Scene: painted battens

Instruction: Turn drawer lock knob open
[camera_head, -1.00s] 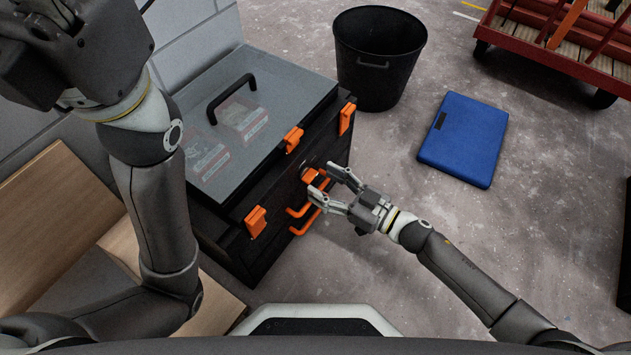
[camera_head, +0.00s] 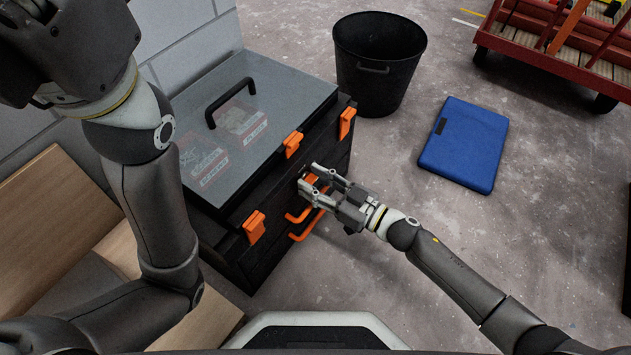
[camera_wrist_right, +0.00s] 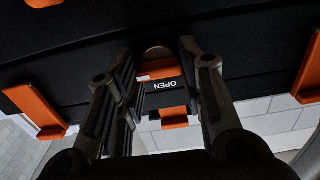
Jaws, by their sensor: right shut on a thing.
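The black toolbox (camera_head: 215,225) stands at centre left, with orange latches and a drawer front facing right. The orange lock knob (camera_head: 311,179) is on that front, above the orange drawer handles (camera_head: 304,226). My right gripper (camera_head: 310,178) is shut on the knob and partly hides it. In the right wrist view, an orange part of the knob (camera_wrist_right: 160,73) shows between my fingers, near a dark label reading OPEN, upside down in this view. How far the knob is turned I cannot tell. My left gripper (camera_head: 45,45) is dark and cut off at the top left; its fingers are unclear.
A black bucket (camera_head: 372,90) stands behind the toolbox. A blue flat case (camera_head: 463,145) lies on the floor at right, and a red cart (camera_head: 570,60) stands at the back right. Wooden boards (camera_head: 60,215) lie at left.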

